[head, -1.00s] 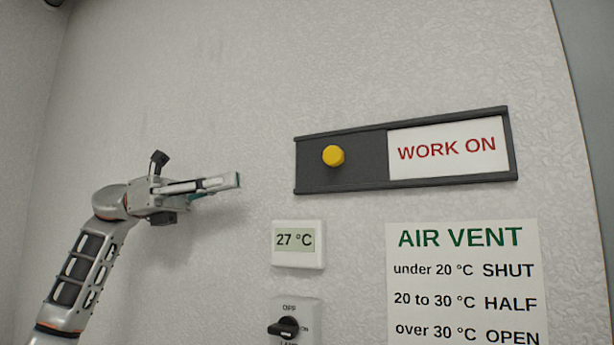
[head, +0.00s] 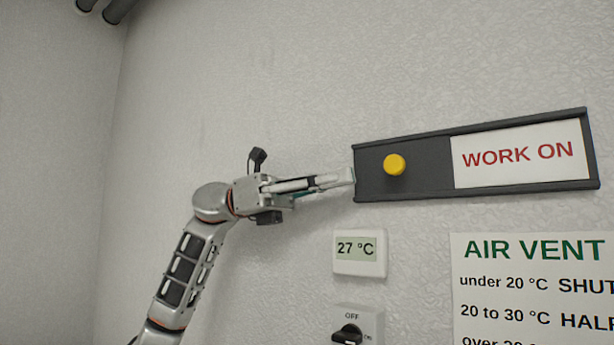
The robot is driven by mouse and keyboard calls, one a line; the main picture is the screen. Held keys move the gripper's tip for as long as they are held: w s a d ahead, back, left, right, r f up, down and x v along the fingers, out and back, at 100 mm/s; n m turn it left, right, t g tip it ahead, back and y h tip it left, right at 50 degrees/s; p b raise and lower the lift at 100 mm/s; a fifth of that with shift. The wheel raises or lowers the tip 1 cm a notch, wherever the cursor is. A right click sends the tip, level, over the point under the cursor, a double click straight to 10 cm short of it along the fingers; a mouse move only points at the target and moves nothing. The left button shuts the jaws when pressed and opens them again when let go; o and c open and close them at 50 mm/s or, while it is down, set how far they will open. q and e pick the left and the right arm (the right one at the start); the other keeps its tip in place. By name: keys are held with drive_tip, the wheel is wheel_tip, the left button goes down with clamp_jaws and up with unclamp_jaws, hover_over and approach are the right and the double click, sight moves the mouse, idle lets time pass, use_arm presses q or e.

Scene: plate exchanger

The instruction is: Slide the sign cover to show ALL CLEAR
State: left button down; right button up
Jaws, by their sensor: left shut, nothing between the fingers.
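The sign (head: 467,193) is a dark framed panel on the wall at the right. Its dark sliding cover (head: 428,166) sits over the left part, with a yellow knob (head: 394,165) on it. The right part shows a white panel (head: 520,154) reading WORK ON in red. My left gripper (head: 350,178) is shut and empty. Its fingertips are at the left end of the sign frame, left of the knob and apart from it. Whether they touch the frame I cannot tell. My right gripper is not in view.
Below the sign are a thermostat (head: 360,252) reading 27 °C and a rotary switch (head: 350,332). An AIR VENT notice (head: 535,280) is at the lower right. Pipes (head: 105,8) show at the top left. The wall left of and above my arm is bare.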

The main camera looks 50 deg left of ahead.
sight(396, 166)
use_arm(q)
drive_tip(key=shift+p+x, duration=0.5)
drive_tip(key=shift+x, duration=1.75)
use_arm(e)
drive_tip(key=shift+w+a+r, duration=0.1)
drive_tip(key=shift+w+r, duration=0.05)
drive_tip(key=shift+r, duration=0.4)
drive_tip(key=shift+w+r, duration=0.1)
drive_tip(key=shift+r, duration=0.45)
